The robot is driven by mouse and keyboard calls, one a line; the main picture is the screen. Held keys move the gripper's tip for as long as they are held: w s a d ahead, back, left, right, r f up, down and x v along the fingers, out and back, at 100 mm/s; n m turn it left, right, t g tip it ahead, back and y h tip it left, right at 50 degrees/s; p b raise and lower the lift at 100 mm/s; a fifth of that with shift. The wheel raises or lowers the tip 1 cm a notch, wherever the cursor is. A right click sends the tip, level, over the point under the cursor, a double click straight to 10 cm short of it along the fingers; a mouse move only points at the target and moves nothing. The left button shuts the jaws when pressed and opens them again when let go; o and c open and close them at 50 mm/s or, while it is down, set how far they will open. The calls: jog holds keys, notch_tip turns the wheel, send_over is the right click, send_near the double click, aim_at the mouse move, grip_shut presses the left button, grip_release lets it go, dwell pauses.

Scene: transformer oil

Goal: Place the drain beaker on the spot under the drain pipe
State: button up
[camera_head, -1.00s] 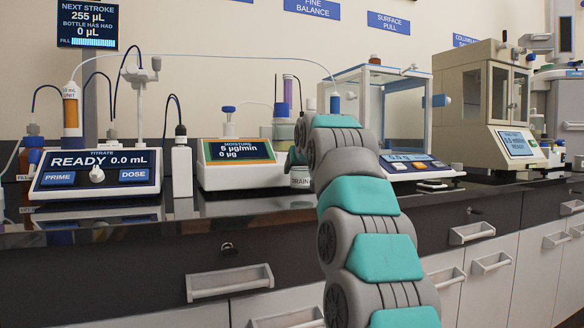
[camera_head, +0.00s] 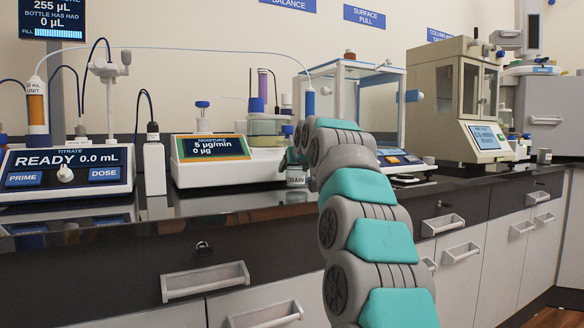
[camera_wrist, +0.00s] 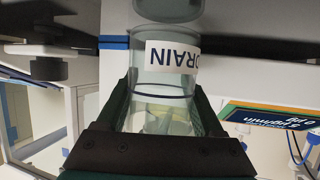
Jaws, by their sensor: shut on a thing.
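The drain beaker (camera_wrist: 170,60) is clear glass with a white DRAIN label, which appears upside down in the wrist view. My gripper (camera_wrist: 163,88) is shut on it, with one dark green jaw along each side. In the head view the beaker (camera_head: 297,176) shows just right of the moisture meter, partly covered by my arm. Whether the beaker touches the counter is unclear.
The moisture meter (camera_head: 210,149) stands left of the beaker and the titrator (camera_head: 65,172) farther left. A glass balance case (camera_head: 347,105) stands behind and right. A beige cabinet instrument (camera_head: 462,100) stands farther right. The black counter (camera_head: 240,200) has bare room along its front.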

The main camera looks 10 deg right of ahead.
jog(key=shift+f, duration=0.4)
dwell(0.3)
jog(key=o, duration=1.4)
jog(key=shift+s, duration=0.1)
jog(key=shift+b+v, duration=0.4)
jog(key=shift+v, duration=3.45)
jog(key=shift+s, duration=0.1)
